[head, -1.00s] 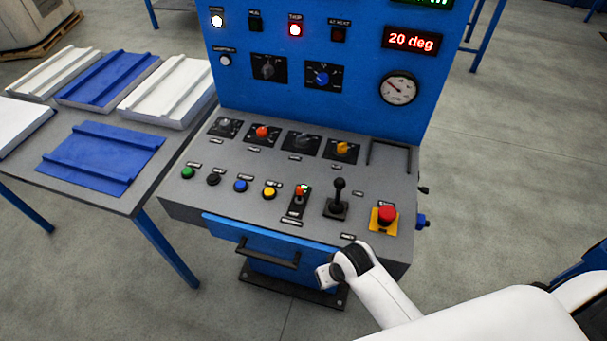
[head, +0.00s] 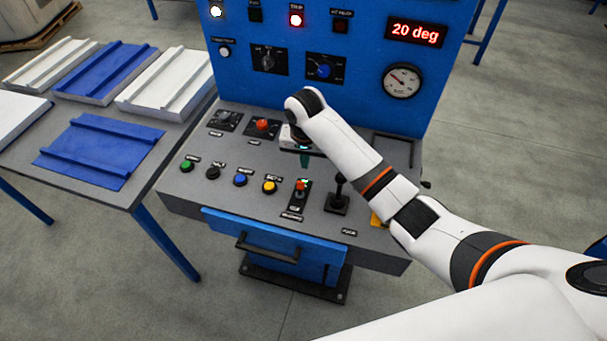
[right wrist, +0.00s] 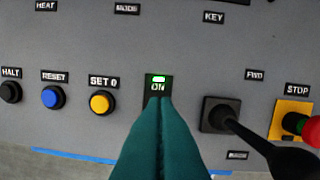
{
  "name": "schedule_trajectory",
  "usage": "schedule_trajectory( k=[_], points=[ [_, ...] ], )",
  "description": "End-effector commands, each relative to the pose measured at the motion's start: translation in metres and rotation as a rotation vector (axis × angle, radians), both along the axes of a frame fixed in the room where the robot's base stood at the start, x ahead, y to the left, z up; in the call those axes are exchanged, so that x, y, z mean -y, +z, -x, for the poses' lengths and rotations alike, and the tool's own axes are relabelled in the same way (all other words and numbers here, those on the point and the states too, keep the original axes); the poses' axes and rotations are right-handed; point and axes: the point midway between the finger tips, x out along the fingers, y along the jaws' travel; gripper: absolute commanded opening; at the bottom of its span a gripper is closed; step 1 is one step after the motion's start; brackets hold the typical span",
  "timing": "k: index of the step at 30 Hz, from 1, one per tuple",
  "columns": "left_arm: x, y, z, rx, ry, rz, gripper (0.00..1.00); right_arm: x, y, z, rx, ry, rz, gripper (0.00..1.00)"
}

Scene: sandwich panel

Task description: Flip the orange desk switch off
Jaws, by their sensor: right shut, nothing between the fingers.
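The desk switch is a small orange-red lever (head: 300,187) on a narrow black plate in the console's front row, between the yellow button and the black joystick. In the right wrist view its plate (right wrist: 158,88) shows a lit green window above the word ON. My right gripper (head: 304,161) is shut and empty, with teal fingers pointing down just behind the switch in the head view. In the right wrist view the fingertips (right wrist: 160,101) cover the lever. I cannot tell whether they touch it. My left gripper is not in view.
The black joystick (head: 339,193) stands close right of the switch. The yellow button (head: 269,187) is close left. The emergency stop (right wrist: 299,122) is farther right, mostly hidden by my arm in the head view. The blue upright panel (head: 290,95) rises behind.

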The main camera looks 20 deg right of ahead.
Motion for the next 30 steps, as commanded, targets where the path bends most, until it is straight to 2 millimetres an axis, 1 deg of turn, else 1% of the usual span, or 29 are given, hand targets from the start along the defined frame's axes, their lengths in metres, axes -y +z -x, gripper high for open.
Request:
schedule_trajectory(
  k=[1,3,6,10,19,23,26,30],
  points=[
    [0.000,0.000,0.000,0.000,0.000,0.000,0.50,0.004,0.010,-0.009,-0.001,-0.030,0.008,0.00],
    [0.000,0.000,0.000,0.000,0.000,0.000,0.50,0.008,0.018,-0.017,-0.003,-0.063,0.016,0.00],
    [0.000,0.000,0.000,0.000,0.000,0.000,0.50,0.011,0.025,-0.023,-0.006,-0.092,0.020,0.00],
    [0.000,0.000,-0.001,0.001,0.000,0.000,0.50,0.012,0.027,-0.025,-0.008,-0.104,0.021,0.00],
    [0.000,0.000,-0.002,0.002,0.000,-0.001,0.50,0.012,0.026,-0.025,-0.008,-0.102,0.021,0.00],
    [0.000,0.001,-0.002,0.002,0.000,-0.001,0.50,0.012,0.015,-0.025,-0.011,-0.102,0.021,0.00],
    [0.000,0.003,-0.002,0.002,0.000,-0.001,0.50,0.014,-0.001,-0.026,-0.012,-0.102,0.023,0.00],
    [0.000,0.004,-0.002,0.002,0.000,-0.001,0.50,0.016,-0.029,-0.030,-0.012,-0.103,0.022,0.00]
  ],
)
